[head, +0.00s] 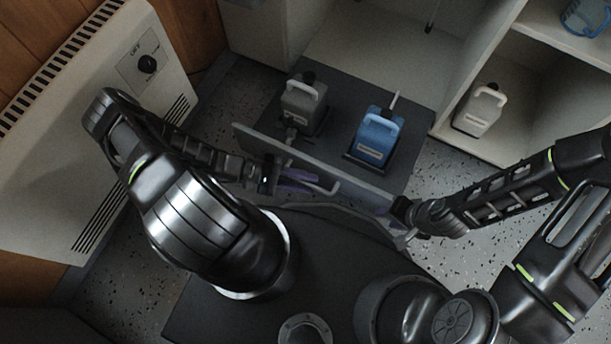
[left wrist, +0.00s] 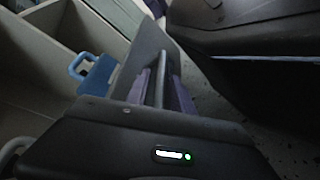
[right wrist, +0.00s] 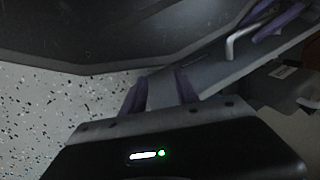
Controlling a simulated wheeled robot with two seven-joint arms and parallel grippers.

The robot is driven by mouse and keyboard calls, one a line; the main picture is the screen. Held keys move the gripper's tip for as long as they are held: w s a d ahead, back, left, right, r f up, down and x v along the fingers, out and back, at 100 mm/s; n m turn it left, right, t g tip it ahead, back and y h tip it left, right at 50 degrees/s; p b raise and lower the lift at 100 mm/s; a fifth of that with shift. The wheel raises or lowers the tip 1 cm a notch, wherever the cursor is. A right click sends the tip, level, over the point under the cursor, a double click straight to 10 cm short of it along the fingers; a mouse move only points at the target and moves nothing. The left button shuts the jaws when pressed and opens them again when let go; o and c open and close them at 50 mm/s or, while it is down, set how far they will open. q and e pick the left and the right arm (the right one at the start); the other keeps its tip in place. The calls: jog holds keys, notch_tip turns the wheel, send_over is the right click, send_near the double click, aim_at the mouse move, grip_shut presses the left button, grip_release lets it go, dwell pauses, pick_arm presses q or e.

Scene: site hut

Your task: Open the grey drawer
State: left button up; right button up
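The grey drawer (head: 360,178) stands pulled out from the pale cabinet, its front panel facing me at a slant. Its bar handle (head: 336,188) also shows in the left wrist view (left wrist: 160,80) and the right wrist view (right wrist: 232,46). My left gripper (head: 305,181) is at the handle. Its purple fingers are apart, with the bar between them and gaps visible beside it. My right gripper (head: 392,207) is at the right end of the drawer front. Its purple fingers (right wrist: 160,92) are apart, with the panel's end close to or between them; exact contact is unclear.
A grey jug (head: 303,105) and a blue jug (head: 377,138) stand in the drawer. A white jug (head: 480,110) is in the cabinet compartment at right, a blue container (head: 585,18) above it. A cream heater (head: 90,130) stands close at left. Speckled floor (head: 440,265) shows at right.

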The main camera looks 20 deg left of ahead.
pick_arm(q)
jog(key=shift+o, duration=0.4)
jog(key=shift+a+r, duration=0.1)
jog(key=shift+a, duration=0.1)
jog(key=p+v, duration=0.1)
jog(key=v, duration=0.6)
jog(key=shift+a, duration=0.15)
jog(key=shift+s, duration=0.1)
